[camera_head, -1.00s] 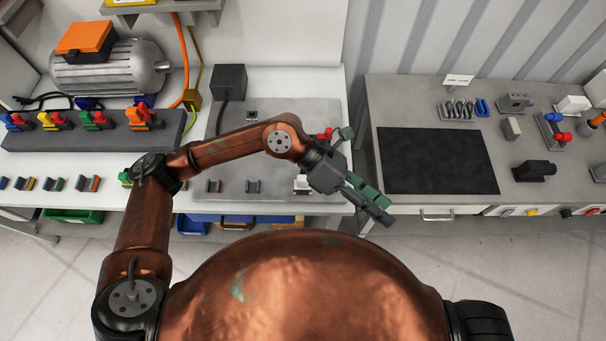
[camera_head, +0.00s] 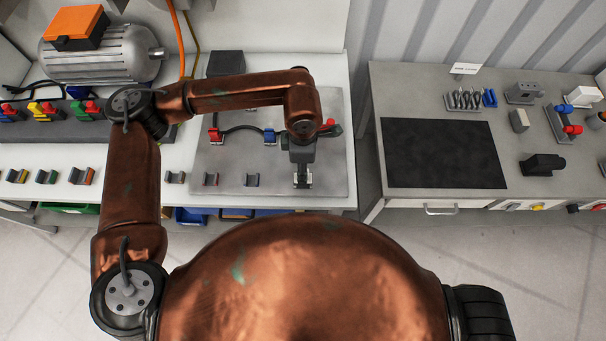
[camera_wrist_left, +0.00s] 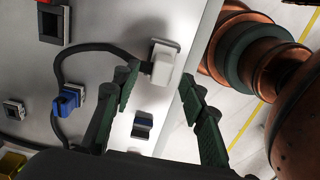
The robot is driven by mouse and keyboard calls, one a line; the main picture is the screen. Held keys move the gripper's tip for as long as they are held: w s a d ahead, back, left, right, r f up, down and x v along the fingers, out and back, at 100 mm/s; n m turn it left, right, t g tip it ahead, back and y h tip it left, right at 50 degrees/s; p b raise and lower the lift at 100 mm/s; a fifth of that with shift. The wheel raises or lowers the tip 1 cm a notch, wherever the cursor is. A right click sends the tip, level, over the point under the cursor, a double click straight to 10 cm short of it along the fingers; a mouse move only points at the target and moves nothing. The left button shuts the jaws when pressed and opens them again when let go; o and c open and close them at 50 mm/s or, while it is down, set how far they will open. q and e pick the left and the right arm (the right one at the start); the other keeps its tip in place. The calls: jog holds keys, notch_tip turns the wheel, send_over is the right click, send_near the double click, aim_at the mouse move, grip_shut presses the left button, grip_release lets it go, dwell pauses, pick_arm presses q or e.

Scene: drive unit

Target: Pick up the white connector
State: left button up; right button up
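The white connector (camera_wrist_left: 165,62) is on the light grey panel (camera_wrist_left: 120,20) in the left wrist view, close to the panel's edge. My left gripper (camera_wrist_left: 160,82) is open, with its green-padded fingers on either side of the line toward the connector. The connector lies just beyond the fingertips, and I see no clear contact. In the head view my left gripper (camera_head: 302,179) points down over the front right part of the panel and mostly hides the connector. My right gripper is not in view.
A blue connector (camera_wrist_left: 70,98) and a black cable curving toward the white connector lie to the left. A small dark holder (camera_wrist_left: 142,124) sits between the fingers. In the head view, a red connector (camera_head: 215,136) is on the panel. A side table with a black mat (camera_head: 442,153) stands right.

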pick_arm(q)
jog(key=shift+d+f, duration=0.1)
jog(key=shift+f, duration=1.45)
grip_shut()
